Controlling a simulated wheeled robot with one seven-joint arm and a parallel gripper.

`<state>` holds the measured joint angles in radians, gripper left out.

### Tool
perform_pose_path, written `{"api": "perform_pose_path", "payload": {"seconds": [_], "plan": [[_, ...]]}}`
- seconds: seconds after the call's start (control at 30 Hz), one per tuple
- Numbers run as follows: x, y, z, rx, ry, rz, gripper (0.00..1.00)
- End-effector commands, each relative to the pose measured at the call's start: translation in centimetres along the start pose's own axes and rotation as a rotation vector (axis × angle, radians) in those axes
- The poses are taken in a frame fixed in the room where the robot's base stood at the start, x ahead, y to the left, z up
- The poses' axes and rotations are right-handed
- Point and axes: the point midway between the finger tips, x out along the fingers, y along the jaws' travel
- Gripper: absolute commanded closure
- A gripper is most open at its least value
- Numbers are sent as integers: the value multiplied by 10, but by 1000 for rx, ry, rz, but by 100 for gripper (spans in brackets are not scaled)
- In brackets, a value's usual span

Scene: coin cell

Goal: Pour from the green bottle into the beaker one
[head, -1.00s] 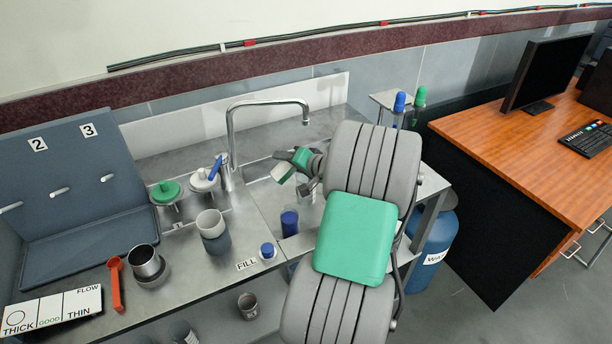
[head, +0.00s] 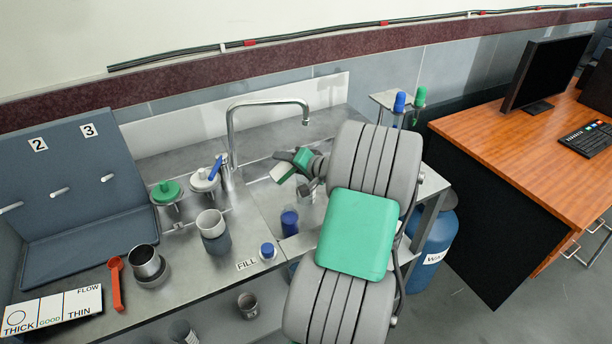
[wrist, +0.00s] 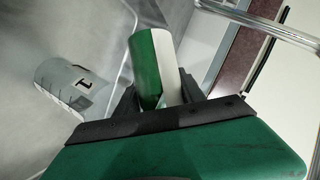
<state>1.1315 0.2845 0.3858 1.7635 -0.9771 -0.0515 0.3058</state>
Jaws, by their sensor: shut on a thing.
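My gripper (wrist: 160,98) is shut on the green bottle (wrist: 146,62), which shows as a tilted green and white cylinder between the dark fingers in the wrist view. Whether any liquid is flowing cannot be seen.
A curved faucet (head: 232,135) stands behind and left of my gripper. A blue-capped container (head: 289,222) is beneath it. Cups, a red spoon (head: 116,284) and lidded pots are on the left counter. Capped bottles stand in a rack (head: 386,99) at the back right.

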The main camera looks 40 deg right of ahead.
Motion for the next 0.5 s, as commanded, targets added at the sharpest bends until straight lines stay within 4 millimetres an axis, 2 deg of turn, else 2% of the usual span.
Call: {"api": "perform_pose_path", "payload": {"seconds": [0.5], "plan": [[-1,-3,-1,26,-4,-15,100]]}}
